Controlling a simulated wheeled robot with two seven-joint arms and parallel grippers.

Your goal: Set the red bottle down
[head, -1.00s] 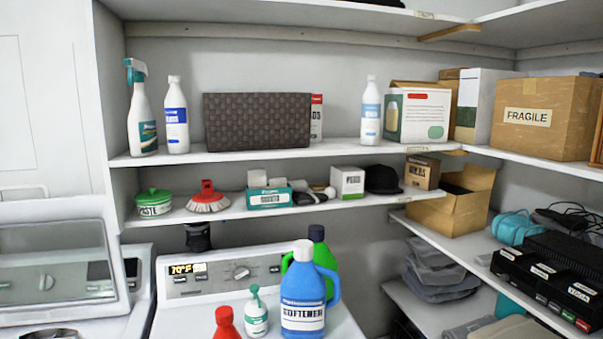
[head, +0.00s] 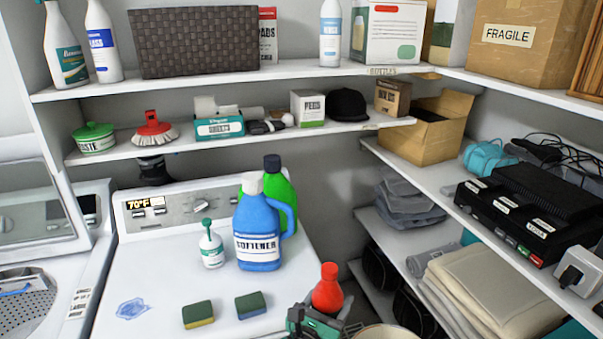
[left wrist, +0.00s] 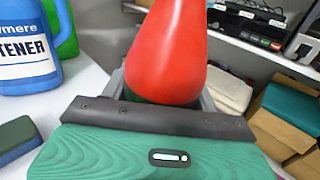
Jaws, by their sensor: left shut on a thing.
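The red bottle (head: 327,289) is upright at the front right corner of the white washer top (head: 165,285) in the head view. My left gripper (head: 318,318) is shut on its lower part. In the left wrist view the red bottle (left wrist: 168,55) rises from behind the dark gripper edge (left wrist: 160,112); its base is hidden. I cannot tell whether the bottle touches a surface. My right gripper is not in view.
A blue softener jug (head: 258,230), a green jug (head: 284,190) and a small white spray bottle (head: 211,248) stand on the washer. Two sponges (head: 198,315) (head: 250,305) lie in front. Shelves (head: 510,235) stand at right.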

